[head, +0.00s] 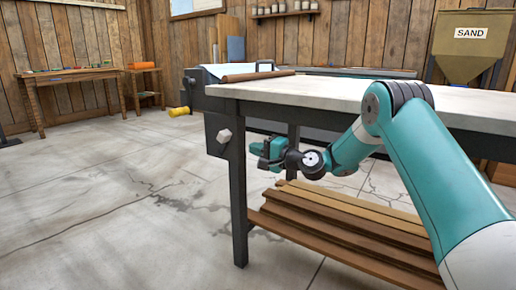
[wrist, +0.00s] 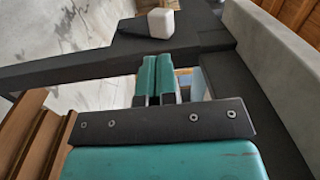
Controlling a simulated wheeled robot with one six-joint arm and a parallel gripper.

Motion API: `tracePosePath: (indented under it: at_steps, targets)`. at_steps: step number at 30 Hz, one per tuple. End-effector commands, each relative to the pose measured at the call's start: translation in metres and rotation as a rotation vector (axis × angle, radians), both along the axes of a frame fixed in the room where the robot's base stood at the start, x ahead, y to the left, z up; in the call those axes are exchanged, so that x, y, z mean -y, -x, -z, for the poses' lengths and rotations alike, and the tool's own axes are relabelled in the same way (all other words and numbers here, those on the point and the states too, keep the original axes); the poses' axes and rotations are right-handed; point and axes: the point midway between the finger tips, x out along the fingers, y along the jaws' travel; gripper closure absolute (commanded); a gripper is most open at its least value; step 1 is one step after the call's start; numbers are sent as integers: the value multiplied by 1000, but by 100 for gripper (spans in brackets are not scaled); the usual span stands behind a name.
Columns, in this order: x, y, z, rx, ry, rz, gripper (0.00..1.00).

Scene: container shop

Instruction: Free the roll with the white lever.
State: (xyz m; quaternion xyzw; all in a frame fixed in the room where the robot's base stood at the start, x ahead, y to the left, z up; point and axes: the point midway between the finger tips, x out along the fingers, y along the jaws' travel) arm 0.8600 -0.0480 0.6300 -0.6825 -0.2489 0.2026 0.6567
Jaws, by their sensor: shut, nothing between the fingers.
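The white lever (head: 224,136) is a small pale knob on a dark plate (head: 217,150) at the bench's near left corner, below the top. In the wrist view the white lever (wrist: 161,23) stands ahead of my fingertips, a little above them in the picture. My gripper (head: 259,149) is under the bench edge, to the right of the lever and apart from it. The gripper's teal fingers (wrist: 157,62) are together and empty. A pale roll (head: 228,69) appears to lie at the bench's left end, behind a brown bar; its hold on the bench is unclear.
The bench top (head: 390,93) is above my gripper, with a dark leg (head: 238,200) beside it. A yellow handle (head: 179,111) sticks out at the bench's left end. The floor to the left is clear.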

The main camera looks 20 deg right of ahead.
Motion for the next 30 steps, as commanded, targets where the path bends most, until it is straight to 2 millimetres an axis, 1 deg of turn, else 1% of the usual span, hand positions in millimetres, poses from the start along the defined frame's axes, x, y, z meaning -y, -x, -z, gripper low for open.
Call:
tracePosePath:
  at_steps: [1,2,4,5,7,8,9,11,12,14,15,17,18,21,24,25,27,30]
  targets:
    - [-12,8,-7,-7,71,-20,100]
    - [-19,14,-8,-15,126,-33,100]
    - [-35,34,-9,-43,278,-71,100]
    - [-41,46,-9,-57,352,-92,100]
    - [-52,77,-6,-96,532,-146,100]
    - [-67,93,-22,-89,581,-201,100]
    - [-84,117,-36,-88,653,-270,100]
    - [-104,161,-53,-87,772,-383,100]
    - [-114,193,-63,-86,854,-463,100]
    - [-124,243,-75,-85,969,-580,100]
    - [-127,275,-80,-84,1039,-654,100]
    - [-126,320,-86,-83,1133,-759,100]
    - [-124,347,-89,-83,1187,-823,100]
    - [-113,402,-91,-86,1292,-952,100]
    - [-102,438,-90,-90,1356,-1041,100]
    - [-100,445,-90,-90,1369,-1060,100]
    - [-96,456,-89,-94,1388,-1088,100]
    - [-93,462,-87,-97,1397,-1105,100]
